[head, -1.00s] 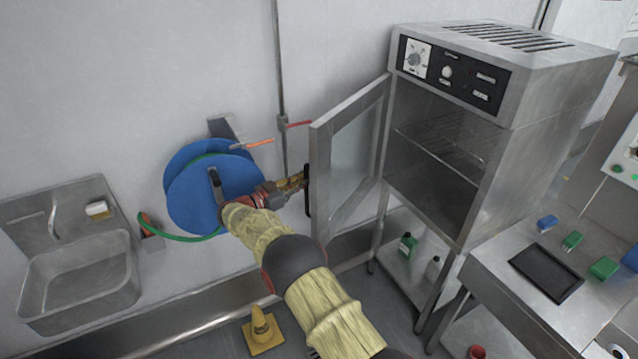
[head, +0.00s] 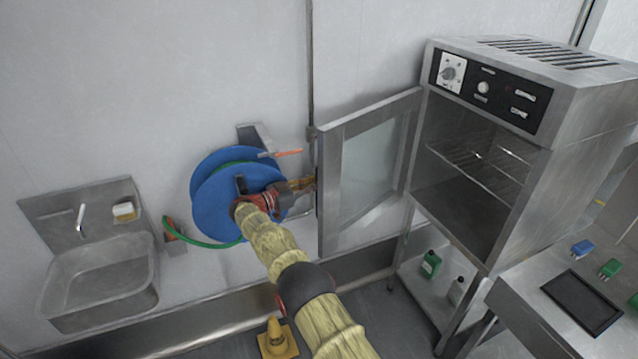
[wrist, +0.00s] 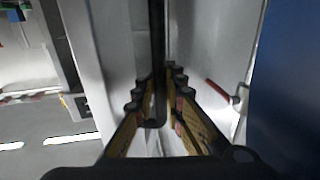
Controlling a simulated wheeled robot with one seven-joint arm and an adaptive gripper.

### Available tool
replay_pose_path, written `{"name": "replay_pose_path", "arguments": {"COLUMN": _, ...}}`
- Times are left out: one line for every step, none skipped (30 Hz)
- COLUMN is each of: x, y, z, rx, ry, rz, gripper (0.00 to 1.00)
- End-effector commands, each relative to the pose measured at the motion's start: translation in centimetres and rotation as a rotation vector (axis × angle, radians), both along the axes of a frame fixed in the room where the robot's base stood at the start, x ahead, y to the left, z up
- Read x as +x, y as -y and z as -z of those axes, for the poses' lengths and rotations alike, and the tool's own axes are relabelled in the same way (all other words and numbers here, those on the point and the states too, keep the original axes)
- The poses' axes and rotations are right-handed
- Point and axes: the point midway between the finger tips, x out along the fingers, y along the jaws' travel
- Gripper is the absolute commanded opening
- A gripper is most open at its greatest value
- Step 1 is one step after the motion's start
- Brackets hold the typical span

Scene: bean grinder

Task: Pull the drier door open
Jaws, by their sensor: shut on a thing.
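The drier (head: 545,110) is a steel cabinet with a black control panel, and its inside with wire shelves shows. Its glazed door (head: 372,165) stands wide open, swung out to the left. My gripper (head: 312,184) is at the door's free edge. In the wrist view my gripper (wrist: 160,95) has its fingers on both sides of a dark upright bar, the door handle (wrist: 157,40), and is shut on it. The handle is mostly hidden by my gripper in the head view.
A blue hose reel (head: 215,205) on the wall is close behind my gripper. A steel sink (head: 100,275) is at left, and a yellow cone (head: 277,340) stands on the floor. A steel table (head: 540,325) stands right of the drier. Bottles (head: 430,264) sit on the shelf below it.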

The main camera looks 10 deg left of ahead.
Motion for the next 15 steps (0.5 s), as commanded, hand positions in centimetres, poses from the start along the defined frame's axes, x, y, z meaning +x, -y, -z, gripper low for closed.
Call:
{"name": "replay_pose_path", "arguments": {"x": -0.09, "y": -0.20, "z": 0.17, "rx": -0.001, "ry": -0.003, "rz": -0.003, "gripper": 0.00}}
{"name": "replay_pose_path", "arguments": {"x": -0.09, "y": -0.20, "z": 0.16, "rx": -0.001, "ry": -0.002, "rz": -0.003, "gripper": 0.00}}
{"name": "replay_pose_path", "arguments": {"x": -0.10, "y": -0.20, "z": 0.16, "rx": -0.001, "ry": -0.002, "rz": -0.003, "gripper": 0.00}}
{"name": "replay_pose_path", "arguments": {"x": -0.10, "y": -0.20, "z": 0.16, "rx": -0.001, "ry": -0.002, "rz": -0.003, "gripper": 0.00}}
{"name": "replay_pose_path", "arguments": {"x": -0.09, "y": -0.19, "z": 0.16, "rx": -0.001, "ry": -0.002, "rz": -0.003, "gripper": 0.00}}
{"name": "replay_pose_path", "arguments": {"x": -0.09, "y": -0.19, "z": 0.15, "rx": -0.001, "ry": -0.002, "rz": -0.003, "gripper": 0.00}}
{"name": "replay_pose_path", "arguments": {"x": -0.09, "y": -0.19, "z": 0.15, "rx": -0.001, "ry": -0.002, "rz": -0.003, "gripper": 0.12}}
{"name": "replay_pose_path", "arguments": {"x": -0.09, "y": -0.19, "z": 0.15, "rx": -0.001, "ry": -0.002, "rz": -0.003, "gripper": 0.14}}
{"name": "replay_pose_path", "arguments": {"x": -0.08, "y": -0.17, "z": 0.13, "rx": -0.001, "ry": -0.002, "rz": -0.002, "gripper": 0.16}}
{"name": "replay_pose_path", "arguments": {"x": -0.08, "y": -0.15, "z": 0.12, "rx": -0.001, "ry": -0.002, "rz": -0.002, "gripper": 0.18}}
{"name": "replay_pose_path", "arguments": {"x": -0.06, "y": -0.13, "z": 0.10, "rx": 0.000, "ry": -0.001, "rz": -0.002, "gripper": 0.18}}
{"name": "replay_pose_path", "arguments": {"x": -0.06, "y": -0.11, "z": 0.08, "rx": -0.001, "ry": -0.001, "rz": -0.002, "gripper": 0.18}}
{"name": "replay_pose_path", "arguments": {"x": -0.04, "y": -0.09, "z": 0.07, "rx": -0.001, "ry": -0.001, "rz": -0.002, "gripper": 0.18}}
{"name": "replay_pose_path", "arguments": {"x": -0.05, "y": -0.08, "z": 0.05, "rx": -0.001, "ry": -0.001, "rz": -0.001, "gripper": 0.18}}
{"name": "replay_pose_path", "arguments": {"x": -0.03, "y": -0.07, "z": 0.04, "rx": 0.000, "ry": 0.000, "rz": -0.001, "gripper": 0.18}}
